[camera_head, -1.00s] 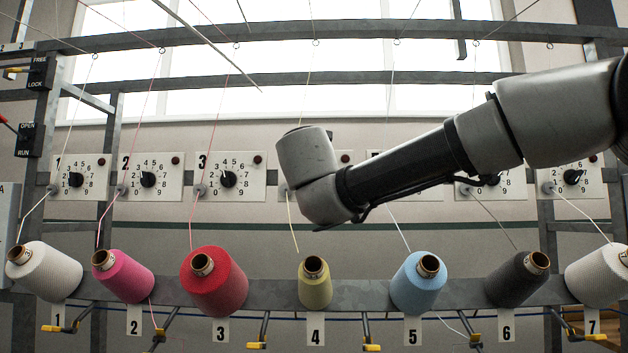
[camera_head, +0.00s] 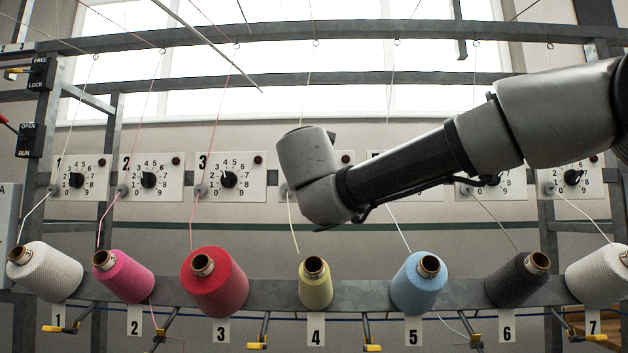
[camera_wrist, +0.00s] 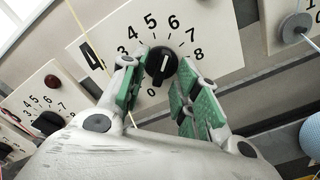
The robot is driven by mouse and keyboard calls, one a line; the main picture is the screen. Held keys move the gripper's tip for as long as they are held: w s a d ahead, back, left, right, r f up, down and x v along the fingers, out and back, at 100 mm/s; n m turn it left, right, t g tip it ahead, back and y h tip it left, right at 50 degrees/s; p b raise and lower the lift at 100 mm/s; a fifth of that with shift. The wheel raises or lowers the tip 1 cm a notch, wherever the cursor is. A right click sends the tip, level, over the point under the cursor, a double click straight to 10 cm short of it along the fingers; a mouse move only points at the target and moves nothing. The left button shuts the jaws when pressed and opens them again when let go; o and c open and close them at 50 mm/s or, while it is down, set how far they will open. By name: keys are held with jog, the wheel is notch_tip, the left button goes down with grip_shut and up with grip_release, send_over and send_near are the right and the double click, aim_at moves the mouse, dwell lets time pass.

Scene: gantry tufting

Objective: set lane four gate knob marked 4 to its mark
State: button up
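The lane four plate (camera_wrist: 222,52), with a large black 4 at its left, fills the upper middle of the wrist view. I cannot tell exactly which way the pointer reads. My gripper (camera_wrist: 161,72) has its green-padded fingers on either side of the knob, with small gaps visible; it looks open. In the head view my arm hides the knob and most of this plate, leaving only a sliver of its right side (camera_head: 345,171).
The lane three dial (camera_head: 229,180) is to the left. A thread guide (camera_wrist: 293,27) stands to the knob's right, and a yellow thread (camera_wrist: 88,38) runs past its left. Yarn cones, such as the yellow one (camera_head: 315,287), line the rail below. A grey upright (camera_wrist: 248,20) is right of the plate.

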jog(key=s, duration=1.2)
jog(key=shift+a, duration=0.2)
